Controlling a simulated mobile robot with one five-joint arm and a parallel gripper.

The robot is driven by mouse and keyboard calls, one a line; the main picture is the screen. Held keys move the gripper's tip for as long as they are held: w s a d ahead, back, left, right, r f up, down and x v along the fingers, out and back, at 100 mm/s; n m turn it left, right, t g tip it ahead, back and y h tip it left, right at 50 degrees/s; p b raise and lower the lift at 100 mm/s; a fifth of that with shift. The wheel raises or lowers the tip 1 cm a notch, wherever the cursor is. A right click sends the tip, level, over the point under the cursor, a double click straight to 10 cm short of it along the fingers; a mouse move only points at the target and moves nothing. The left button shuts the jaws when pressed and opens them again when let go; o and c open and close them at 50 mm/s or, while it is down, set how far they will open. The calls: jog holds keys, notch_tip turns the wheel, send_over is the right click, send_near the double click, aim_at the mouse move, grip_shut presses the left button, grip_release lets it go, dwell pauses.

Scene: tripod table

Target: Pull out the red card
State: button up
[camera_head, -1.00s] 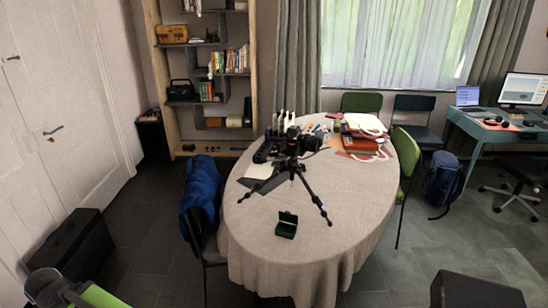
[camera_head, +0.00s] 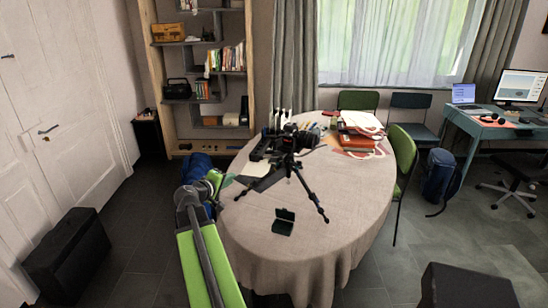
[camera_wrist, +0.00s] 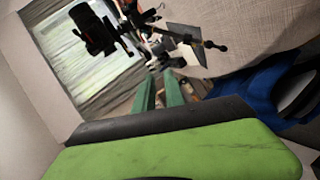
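I cannot make out a red card in either view. The table (camera_head: 345,218) is oval with a beige cloth. A black camera (camera_head: 290,140) on a tripod (camera_head: 302,181) stands on it, and the camera also shows at the top of the wrist view (camera_wrist: 95,30). My gripper (camera_head: 225,181) is at the table's left edge, left of the tripod. In the wrist view its two green fingers (camera_wrist: 161,75) are apart with nothing seen between them. The fingertips are small and partly hidden in the head view.
A small dark open box (camera_head: 283,222) lies in front of the tripod. Red and white items (camera_head: 358,135) are piled at the back right, and pens stand behind the camera. The table's front right is clear.

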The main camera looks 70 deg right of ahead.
aim_at(287, 142)
jog(key=s+d+r+n+g+h, duration=0.15)
jog(key=s+d+r+h, duration=0.4)
jog(key=s+d, duration=0.8)
jog(key=shift+n+y, duration=0.35)
jog(key=shift+y, duration=0.5)
jog(key=shift+s+d+r, duration=0.2)
jog(key=shift+d+r, duration=0.1)
jog(key=shift+d, duration=1)
jog(key=shift+s+d+r, duration=0.15)
jog(key=shift+d+r, duration=0.2)
jog(key=shift+d, duration=1)
jog(key=shift+s+d+r, duration=0.2)
jog(key=shift+d+r, duration=0.1)
jog(key=shift+d, duration=1)
jog(key=shift+c, duration=0.3)
grip_shut()
jog(key=shift+a, duration=0.7)
jog(key=shift+w+a, duration=0.2)
jog(key=shift+a, duration=1)
jog(key=shift+w+a, duration=0.15)
jog(key=shift+a, duration=1.05)
